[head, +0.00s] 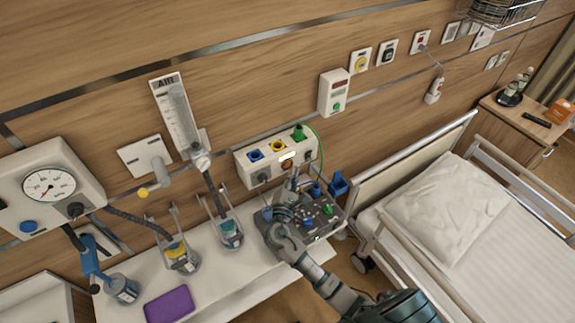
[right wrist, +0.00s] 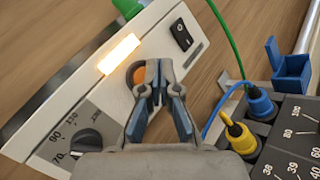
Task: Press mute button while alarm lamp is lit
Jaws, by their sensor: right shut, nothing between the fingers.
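The alarm lamp (right wrist: 119,54) is a bar glowing bright warm white on the front of a pale wall unit; it also shows lit in the head view (head: 287,156). An orange round button (right wrist: 138,73), probably the mute button, is beside the lamp and partly hidden by my finger. My right gripper (right wrist: 158,78) is shut and empty, its tips overlapping the button's edge in the right wrist view. I cannot tell whether they touch it. In the head view the right gripper (head: 292,184) is in front of the unit. My left gripper is not in view.
The wall unit has a dark knob (right wrist: 87,141) and a black rocker switch (right wrist: 181,34). A dark monitor box (head: 322,213) with plugged cables is below it. Flasks (head: 181,255) stand on the shelf left, near a purple case (head: 169,305). A bed (head: 445,207) stands right.

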